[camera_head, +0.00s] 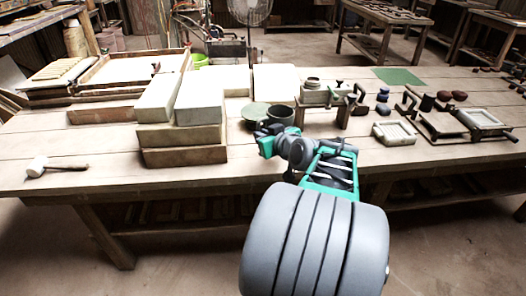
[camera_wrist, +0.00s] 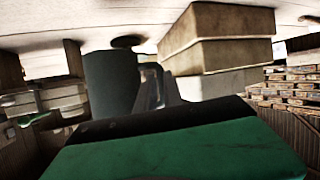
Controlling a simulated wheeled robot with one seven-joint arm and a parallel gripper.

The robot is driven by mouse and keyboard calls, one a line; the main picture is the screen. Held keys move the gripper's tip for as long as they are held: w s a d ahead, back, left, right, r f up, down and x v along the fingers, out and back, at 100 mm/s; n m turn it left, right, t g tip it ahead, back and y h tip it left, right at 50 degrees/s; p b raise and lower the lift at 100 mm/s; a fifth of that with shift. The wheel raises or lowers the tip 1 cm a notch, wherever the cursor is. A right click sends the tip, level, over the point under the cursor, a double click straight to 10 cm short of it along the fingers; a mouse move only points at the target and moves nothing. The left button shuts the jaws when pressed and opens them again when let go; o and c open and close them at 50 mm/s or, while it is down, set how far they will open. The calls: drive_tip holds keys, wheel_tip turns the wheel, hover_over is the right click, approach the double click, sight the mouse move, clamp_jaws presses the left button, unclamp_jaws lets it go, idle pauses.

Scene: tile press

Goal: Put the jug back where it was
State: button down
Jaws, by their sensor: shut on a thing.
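The jug (camera_head: 281,115) is a dark grey-green, round vessel near the middle of the table in the head view. It shows larger in the wrist view (camera_wrist: 110,82), with its handle (camera_wrist: 150,84) on its right side there. My gripper (camera_head: 268,139) is shut on the jug, at the handle side. The fingertips are partly hidden.
Stacked blocks (camera_head: 183,134) stand close to the left of my gripper. A small press (camera_head: 325,97) stands right of the jug. A framed tile mould (camera_head: 394,133) and dark lumps lie farther right. A mallet (camera_head: 56,166) lies at the left. The front table strip is clear.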

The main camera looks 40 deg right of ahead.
drive_tip(key=w+d+f, duration=0.1)
drive_tip(key=f, duration=0.1)
drive_tip(key=w+d+f, duration=0.1)
drive_tip(key=w+f, duration=0.1)
drive_tip(key=w+d+f+b, duration=0.1)
drive_tip(key=w+f, duration=0.1)
drive_tip(key=shift+w+d+f, duration=0.15)
drive_tip(key=shift+w+d, duration=0.05)
drive_tip(key=shift+d, duration=0.05)
wheel_tip(320, 180, down, 3)
drive_tip(key=shift+w+d+f+b, duration=0.1)
drive_tip(key=shift+f+b, duration=0.05)
drive_tip(key=shift+b, duration=0.25)
drive_tip(key=c, duration=1.5)
unclamp_jaws()
